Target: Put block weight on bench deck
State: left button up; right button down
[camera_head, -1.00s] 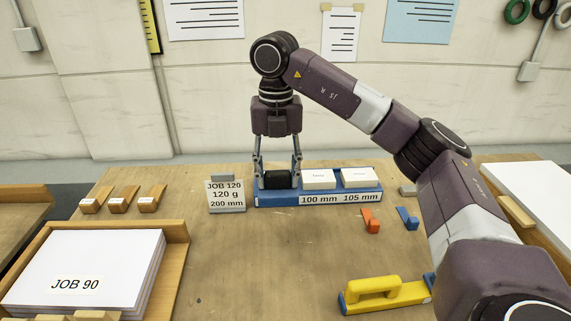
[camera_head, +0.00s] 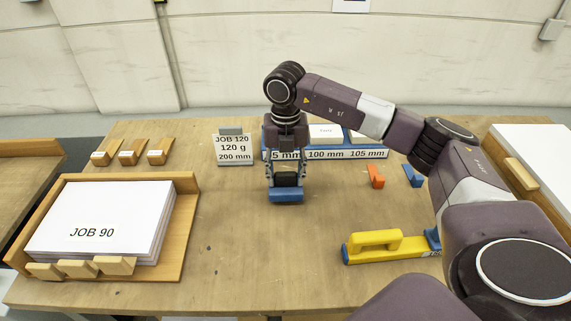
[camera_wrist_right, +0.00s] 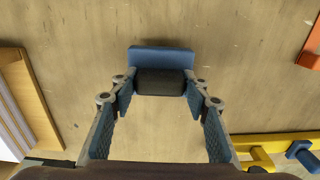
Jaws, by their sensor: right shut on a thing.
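My right gripper (camera_head: 286,184) is shut on the block weight, a dark block on a blue piece (camera_head: 286,196), in front of the blue rack. In the right wrist view, the dark block (camera_wrist_right: 163,82) sits between the fingertips, with its blue part (camera_wrist_right: 162,57) beyond it. The bench deck (camera_head: 230,225) is the bare wooden top beneath it. I cannot tell whether the weight touches the deck or is just above it. My left gripper is not in view.
The blue rack (camera_head: 345,154) holds white blocks behind my gripper. A JOB 120 sign (camera_head: 233,148) stands to its left. Orange (camera_head: 376,176) and blue (camera_head: 412,175) pieces lie nearby.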

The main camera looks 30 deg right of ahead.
aim_at(285, 173)
jog(key=shift+w+f, duration=0.15)
jog(key=shift+f, duration=0.75)
jog(key=c, duration=1.1)
grip_release()
jog(key=shift+s+f, duration=0.1)
jog(key=shift+s, duration=0.1)
notch_tip(285, 173, up, 11)
jog(key=b, duration=0.2)
jog(key=shift+w+b, duration=0.1)
jog(key=shift+b, duration=0.3)
jog(key=shift+r, duration=0.6)
